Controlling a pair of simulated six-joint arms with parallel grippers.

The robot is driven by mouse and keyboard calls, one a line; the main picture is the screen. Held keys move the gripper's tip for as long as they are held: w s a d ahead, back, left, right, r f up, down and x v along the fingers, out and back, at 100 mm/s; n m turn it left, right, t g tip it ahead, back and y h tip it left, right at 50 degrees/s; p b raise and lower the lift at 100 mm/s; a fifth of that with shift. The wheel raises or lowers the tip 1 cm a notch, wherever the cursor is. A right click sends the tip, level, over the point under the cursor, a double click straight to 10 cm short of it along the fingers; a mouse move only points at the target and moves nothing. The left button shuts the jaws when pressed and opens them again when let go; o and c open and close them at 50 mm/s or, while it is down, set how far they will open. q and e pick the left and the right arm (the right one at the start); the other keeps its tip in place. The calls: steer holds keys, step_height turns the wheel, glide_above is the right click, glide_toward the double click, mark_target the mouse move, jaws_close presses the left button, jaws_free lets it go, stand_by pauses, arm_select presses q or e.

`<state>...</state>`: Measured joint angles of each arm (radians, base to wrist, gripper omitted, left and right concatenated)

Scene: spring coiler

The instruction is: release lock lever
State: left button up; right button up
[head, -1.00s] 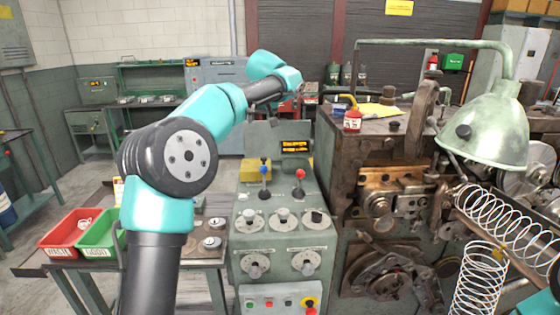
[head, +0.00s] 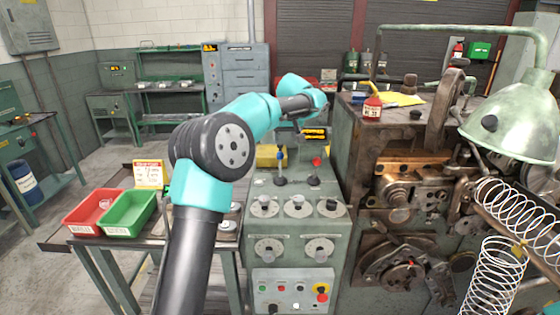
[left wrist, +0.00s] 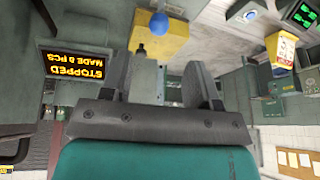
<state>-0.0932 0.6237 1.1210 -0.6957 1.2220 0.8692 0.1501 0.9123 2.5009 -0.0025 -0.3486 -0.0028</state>
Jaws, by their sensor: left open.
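Two ball-topped levers stand on the green console: a blue-knobbed one (head: 281,154) and a red-knobbed one (head: 316,162). Neither is visibly labelled as the lock lever. In the head view my left gripper (head: 298,126) is above and behind these levers, in front of the small display, mostly hidden by its own wrist. In the left wrist view its two dark fingers (left wrist: 160,82) are apart, with a grey part seen between them that I cannot identify. The blue knob (left wrist: 159,23) shows beyond the fingers, clear of them. My right gripper is not in view.
The display (left wrist: 71,65) reads STOPPED. A yellow block (head: 267,155) sits behind the levers. Dials and a button box (head: 294,291) are lower on the console. The coiler (head: 420,185) with wire springs (head: 493,275) stands right; red (head: 97,212) and green (head: 128,214) bins are left.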

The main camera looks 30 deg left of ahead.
mark_target(281, 155)
arm_select(q)
steer(key=x, duration=1.3)
steer(key=shift+f, duration=0.15)
jaws_close()
